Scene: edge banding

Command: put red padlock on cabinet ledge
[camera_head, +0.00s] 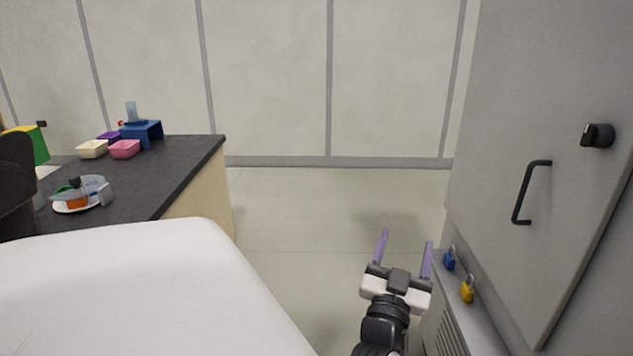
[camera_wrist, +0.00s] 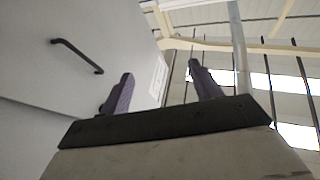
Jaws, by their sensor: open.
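My gripper (camera_head: 404,254) is open with its two purple fingers apart and nothing between them. It stands just left of the cabinet ledge (camera_head: 478,322) in the head view. In the wrist view my gripper (camera_wrist: 160,90) points upward past the cabinet front. A blue padlock (camera_head: 449,260) and a yellow padlock (camera_head: 467,290) stand on the ledge of the grey cabinet (camera_head: 500,130). I see no padlock that is clearly red in either view. A tiny red spot shows at the back of the dark counter, too small to identify.
The cabinet door has a black handle (camera_head: 530,192) and a black knob (camera_head: 597,136). A dark counter (camera_head: 150,185) at left holds pink (camera_head: 124,149) and cream (camera_head: 92,149) bins, a blue stand (camera_head: 143,134) and a white plate with items. Open floor lies between counter and cabinet.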

